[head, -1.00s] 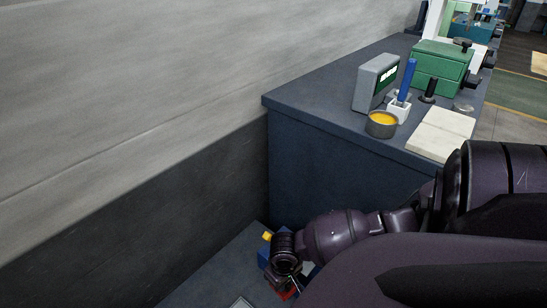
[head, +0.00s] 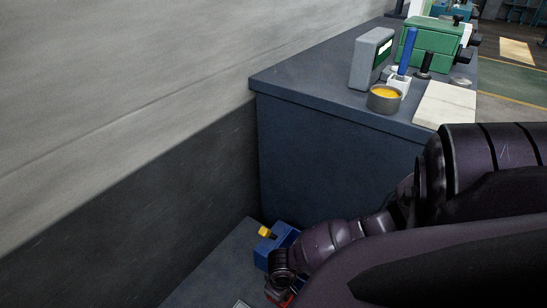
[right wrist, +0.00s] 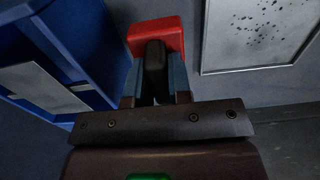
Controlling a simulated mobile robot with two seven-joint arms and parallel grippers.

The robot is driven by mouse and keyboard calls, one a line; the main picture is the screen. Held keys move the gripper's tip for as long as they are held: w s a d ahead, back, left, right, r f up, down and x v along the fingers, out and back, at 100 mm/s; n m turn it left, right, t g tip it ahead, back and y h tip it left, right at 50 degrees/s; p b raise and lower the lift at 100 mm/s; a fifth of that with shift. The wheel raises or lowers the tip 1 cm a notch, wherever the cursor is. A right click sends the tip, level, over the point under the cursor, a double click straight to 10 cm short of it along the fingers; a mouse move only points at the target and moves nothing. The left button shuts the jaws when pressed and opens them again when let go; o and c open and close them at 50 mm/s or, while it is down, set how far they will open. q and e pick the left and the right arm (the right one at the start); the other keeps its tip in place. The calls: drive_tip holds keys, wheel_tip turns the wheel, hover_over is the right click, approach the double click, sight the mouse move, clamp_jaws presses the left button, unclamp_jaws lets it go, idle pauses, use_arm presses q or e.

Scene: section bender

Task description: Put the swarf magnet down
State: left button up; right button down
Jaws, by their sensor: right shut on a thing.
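The swarf magnet shows as a red block (right wrist: 155,36) with a dark grip in the right wrist view. The fingers of my right gripper (right wrist: 157,82) are shut on the dark grip, and the red block sticks out past the fingertips. In the head view a small red part (head: 279,297) shows at the bottom, under my right wrist, mostly hidden by it. I cannot tell whether the magnet touches the surface below. My left gripper is in neither view.
A blue bin (head: 273,247) with a yellow item (head: 265,231) stands beside my right gripper; its blue wall (right wrist: 72,45) is close at left. A pale speckled tray (right wrist: 258,32) lies to the right. The tall dark blue cabinet (head: 330,145) rises behind.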

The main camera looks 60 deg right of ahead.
wheel_tip(320, 180, down, 3)
drive_tip(key=shift+r+b, duration=0.2)
drive_tip(key=shift+b, duration=0.2)
wheel_tip(320, 180, down, 3)
drive_tip(key=shift+s+f+b, duration=0.15)
drive_tip(key=shift+f+b, duration=0.05)
drive_tip(key=shift+b, duration=0.6)
drive_tip(key=shift+f, duration=0.35)
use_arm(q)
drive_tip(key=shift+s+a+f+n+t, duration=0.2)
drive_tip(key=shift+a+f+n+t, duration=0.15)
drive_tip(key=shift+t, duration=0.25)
use_arm(e)
drive_tip(key=shift+w, duration=0.2)
drive_tip(key=c, duration=1.1)
unclamp_jaws()
drive_tip(key=shift+f, duration=0.1)
drive_tip(key=shift+o, duration=0.2)
